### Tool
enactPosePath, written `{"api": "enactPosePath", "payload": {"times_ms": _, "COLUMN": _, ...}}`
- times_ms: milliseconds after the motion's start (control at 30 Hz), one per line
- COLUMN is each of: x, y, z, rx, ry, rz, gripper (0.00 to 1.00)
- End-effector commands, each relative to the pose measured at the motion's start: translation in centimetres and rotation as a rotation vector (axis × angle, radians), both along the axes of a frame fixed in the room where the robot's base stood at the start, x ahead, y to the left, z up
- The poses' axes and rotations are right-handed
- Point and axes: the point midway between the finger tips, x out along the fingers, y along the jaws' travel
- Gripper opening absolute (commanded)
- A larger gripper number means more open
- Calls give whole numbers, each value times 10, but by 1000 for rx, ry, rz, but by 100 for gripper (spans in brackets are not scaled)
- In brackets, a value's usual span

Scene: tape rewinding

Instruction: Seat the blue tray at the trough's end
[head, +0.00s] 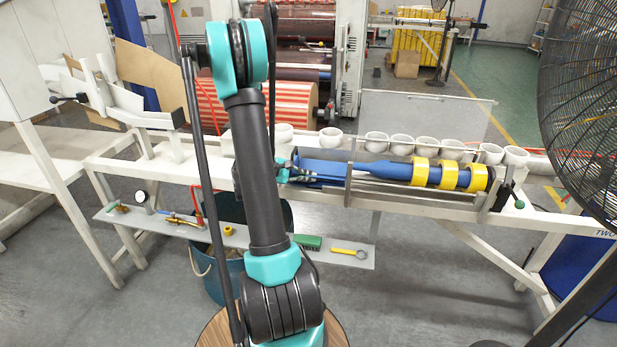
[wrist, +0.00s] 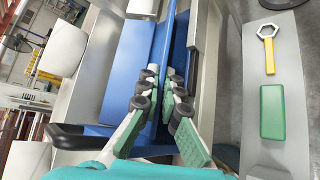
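The blue tray (head: 325,168) lies along the left part of the metal trough (head: 400,202) in the head view. To its right in the trough is a blue shaft carrying yellow tape rolls (head: 420,171). My gripper (head: 297,172) is at the tray's left end. In the wrist view the blue tray (wrist: 123,66) fills the middle. My gripper (wrist: 163,78) has its fingers close on both sides of a thin upright blue wall, which looks pinched between them. The tray's far end is out of the wrist view, and how it sits in the trough is hard to tell.
White cups (head: 400,145) stand in a row behind the trough. A lower shelf (head: 345,262) holds a yellow wrench (head: 349,252) and a green block (head: 307,242). A black fan (head: 585,110) stands at the right. A dark bucket (head: 222,275) is under the bench.

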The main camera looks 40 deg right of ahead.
Motion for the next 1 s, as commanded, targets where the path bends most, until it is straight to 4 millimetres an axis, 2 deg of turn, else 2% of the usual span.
{"api": "enactPosePath", "payload": {"times_ms": 133, "x": 0, "y": 0, "z": 0, "rx": -1, "ry": 0, "rz": 0, "gripper": 0}}
{"api": "enactPosePath", "payload": {"times_ms": 200, "x": 0, "y": 0, "z": 0, "rx": -1, "ry": 0, "rz": 0, "gripper": 12}}
{"api": "enactPosePath", "payload": {"times_ms": 333, "x": 0, "y": 0, "z": 0, "rx": 0, "ry": 0, "rz": 0, "gripper": 28}}
{"api": "enactPosePath", "payload": {"times_ms": 367, "x": 0, "y": 0, "z": 0, "rx": 0, "ry": 0, "rz": 0, "gripper": 29}}
{"api": "enactPosePath", "payload": {"times_ms": 767, "x": 0, "y": 0, "z": 4, "rx": 0, "ry": 0, "rz": 0, "gripper": 29}}
{"api": "enactPosePath", "payload": {"times_ms": 1000, "x": 0, "y": 0, "z": 32, "rx": 0, "ry": 0, "rz": 0, "gripper": 29}}
